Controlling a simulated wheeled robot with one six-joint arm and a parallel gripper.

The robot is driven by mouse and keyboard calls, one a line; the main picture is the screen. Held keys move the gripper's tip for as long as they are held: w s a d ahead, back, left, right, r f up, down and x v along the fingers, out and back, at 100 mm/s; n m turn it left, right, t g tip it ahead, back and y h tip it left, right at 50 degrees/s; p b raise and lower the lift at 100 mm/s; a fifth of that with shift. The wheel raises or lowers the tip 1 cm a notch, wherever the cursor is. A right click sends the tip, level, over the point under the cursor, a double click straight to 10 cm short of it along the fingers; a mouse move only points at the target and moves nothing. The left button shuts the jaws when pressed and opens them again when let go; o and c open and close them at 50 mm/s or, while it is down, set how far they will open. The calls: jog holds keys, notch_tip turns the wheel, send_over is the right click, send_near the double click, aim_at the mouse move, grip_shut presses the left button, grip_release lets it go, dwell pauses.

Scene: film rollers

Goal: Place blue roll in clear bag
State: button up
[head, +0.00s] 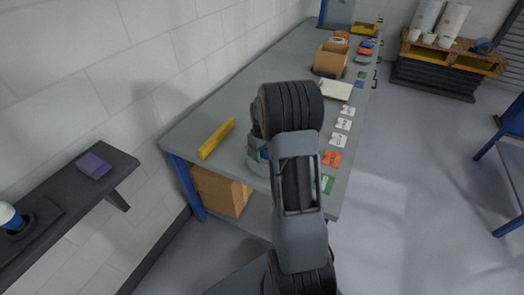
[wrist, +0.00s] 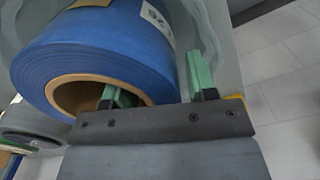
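The blue roll (wrist: 105,42) fills the upper left of the wrist view, with its brown cardboard core (wrist: 68,99) facing the camera and a white label at its upper right. My gripper (wrist: 158,88) straddles the roll's wall: one green finger is inside the core, the other is outside at the roll's right side. I cannot tell whether the fingers press on the wall. In the head view my arm hides the gripper and most of what is in front of it. I cannot make out a clear bag in either view.
A long grey table (head: 215,118) runs away along the wall, with a yellow bar (head: 217,139), coloured cards (head: 332,159) and an open cardboard box (head: 331,59) on it. A dark shelf (head: 65,207) is at left.

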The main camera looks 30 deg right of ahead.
notch_tip(320, 180, up, 12)
jog(key=shift+a+f, duration=0.1)
jog(key=s+a+r+t, duration=0.2)
jog(key=s+a+r, duration=0.35)
jog(key=a, duration=0.45)
jog(key=s+a+f+m+t, duration=0.1)
jog(key=s+a+t, duration=0.1)
jog(key=s+a, duration=0.6)
jog(key=s, duration=0.4)
jog(key=shift+s+a+f+m, duration=0.15)
jog(key=shift+a+f+m, duration=0.15)
jog(key=shift+a, duration=0.1)
jog(key=shift+c, duration=0.3)
